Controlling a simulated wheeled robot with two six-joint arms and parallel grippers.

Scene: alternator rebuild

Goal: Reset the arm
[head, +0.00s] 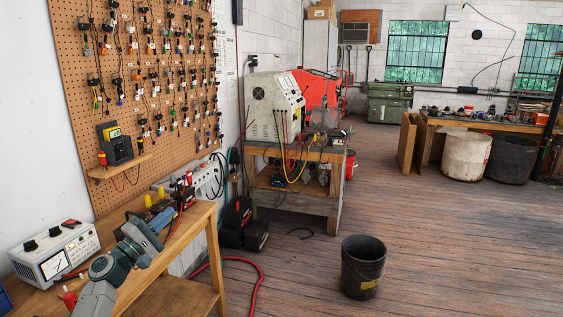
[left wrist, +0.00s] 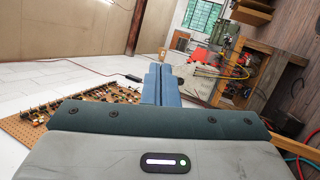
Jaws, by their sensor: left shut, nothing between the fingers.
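My left gripper (head: 168,217) comes in from the lower left in the head view, over the wooden workbench (head: 200,222). Its blue fingers are closed together and also show in the left wrist view (left wrist: 161,82), with nothing between them. In the head view it is near the tools with red and yellow handles at the back of the bench; I cannot tell whether it touches any. My right gripper is in neither view.
A white meter box (head: 55,252) stands on the bench left of my arm. A pegboard (head: 140,100) with several hanging connectors is behind. A black bucket (head: 363,268) stands on the floor, and a wooden cart (head: 335,155) holds a welder. The middle floor is open.

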